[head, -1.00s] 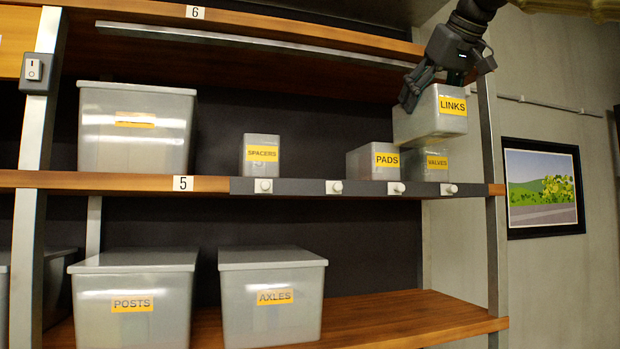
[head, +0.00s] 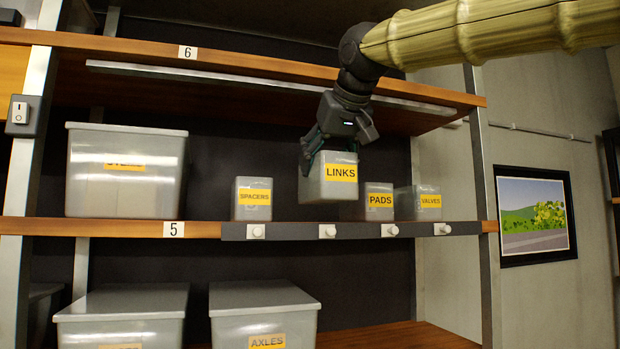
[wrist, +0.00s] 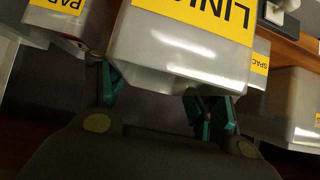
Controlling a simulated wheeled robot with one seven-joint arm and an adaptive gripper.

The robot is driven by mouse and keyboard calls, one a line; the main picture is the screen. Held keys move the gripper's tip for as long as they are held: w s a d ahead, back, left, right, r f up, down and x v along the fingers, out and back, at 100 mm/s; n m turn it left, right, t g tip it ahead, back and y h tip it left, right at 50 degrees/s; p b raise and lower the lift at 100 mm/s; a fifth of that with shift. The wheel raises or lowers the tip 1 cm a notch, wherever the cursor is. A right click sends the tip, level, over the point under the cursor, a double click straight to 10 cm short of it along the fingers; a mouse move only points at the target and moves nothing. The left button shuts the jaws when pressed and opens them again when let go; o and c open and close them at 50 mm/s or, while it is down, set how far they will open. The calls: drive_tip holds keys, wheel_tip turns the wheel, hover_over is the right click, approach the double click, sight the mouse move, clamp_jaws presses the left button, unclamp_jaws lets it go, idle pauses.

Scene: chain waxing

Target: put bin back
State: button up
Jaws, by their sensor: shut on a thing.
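The bin labelled LINKS (head: 328,185) is grey and translucent with a yellow label. My gripper (head: 328,150) is shut on its upper part from above and holds it in front of shelf 5. In the wrist view the LINKS bin (wrist: 180,60) sits between my gripper's green fingertips (wrist: 158,100). The VALVES bin (head: 418,203) stands right of PADS.
Shelf 5 (head: 200,228) has a dark front strip with several white knobs (head: 327,231). A large lidded bin (head: 125,185) stands at the left. Shelf 6 (head: 250,62) is overhead. The POSTS bin's neighbour, AXLES (head: 265,325), is below. A gap shows between SPACERS and PADS.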

drive_tip(key=shift+w+a+f+p, duration=0.55)
drive_tip(key=shift+w+p, duration=0.6)
drive_tip(key=shift+w, duration=0.55)
drive_tip(key=shift+w+a+f+p, duration=0.4)
drive_tip(key=shift+w+f+p, duration=0.2)
drive_tip(key=shift+w+p, duration=0.85)
drive_tip(key=shift+w+a+f+p, duration=0.55)
drive_tip(key=shift+w+p, duration=0.35)
drive_tip(key=shift+w, duration=1)
drive_tip(key=shift+s, duration=0.1)
drive_tip(key=shift+f, duration=0.2)
drive_tip(key=o, duration=1.1)
drive_tip(key=shift+r, duration=0.1)
